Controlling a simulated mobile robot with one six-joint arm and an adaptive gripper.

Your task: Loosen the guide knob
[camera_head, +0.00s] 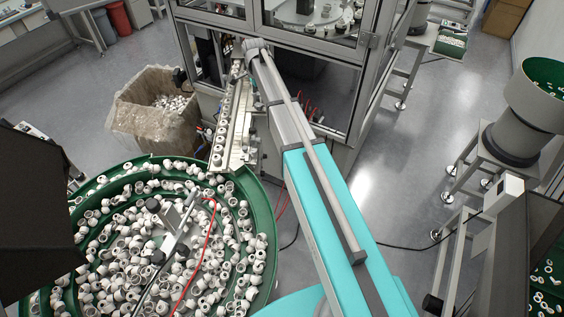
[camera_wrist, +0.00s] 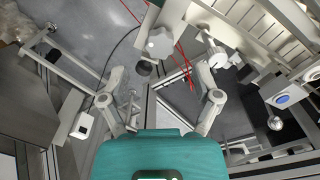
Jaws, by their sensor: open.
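In the wrist view a pale grey, roundish knob (camera_wrist: 160,42), apparently the guide knob, shows near the top centre. A dark round end (camera_wrist: 147,68) lies just below it. My gripper (camera_wrist: 163,90) is open, with one finger at the left and one at the right of the picture and nothing between them. The knob appears ahead of the fingers, midway between them, and the fingers do not seem to touch it. In the head view my arm reaches to the machine frame; the gripper and the knob cannot be made out there.
A guide rail with white caps (camera_head: 226,118) runs beside my arm to the glazed machine frame (camera_head: 310,45). A green bowl full of caps (camera_head: 262,200) is at lower left. A lined bin (camera_head: 150,118) stands behind it. Red cables (camera_wrist: 183,65) hang near the knob.

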